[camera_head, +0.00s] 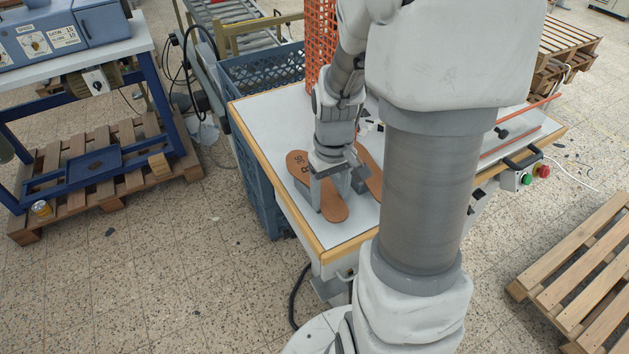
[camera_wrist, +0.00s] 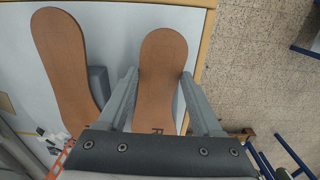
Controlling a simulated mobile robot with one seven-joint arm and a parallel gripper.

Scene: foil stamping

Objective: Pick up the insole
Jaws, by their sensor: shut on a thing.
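A brown insole (camera_head: 332,206) marked with an R and a number is at the left front of the white-topped table (camera_head: 262,110). My gripper (camera_head: 332,196) is over it, fingers pointing down. In the wrist view the gripper (camera_wrist: 158,80) has one finger on each side of the narrow middle of this insole (camera_wrist: 162,60), shut on it. I cannot tell whether the insole is clear of the table. A second brown insole (camera_wrist: 66,62) lies to the left in the wrist view; in the head view it shows partly behind my gripper (camera_head: 370,168).
A small grey block (camera_wrist: 98,84) stands between the insoles. A blue crate (camera_head: 262,68) and an orange mesh (camera_head: 320,45) are at the table's back left. A box with red and green buttons (camera_head: 532,175) is at the right edge. Small dark and white bits lie behind the insoles.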

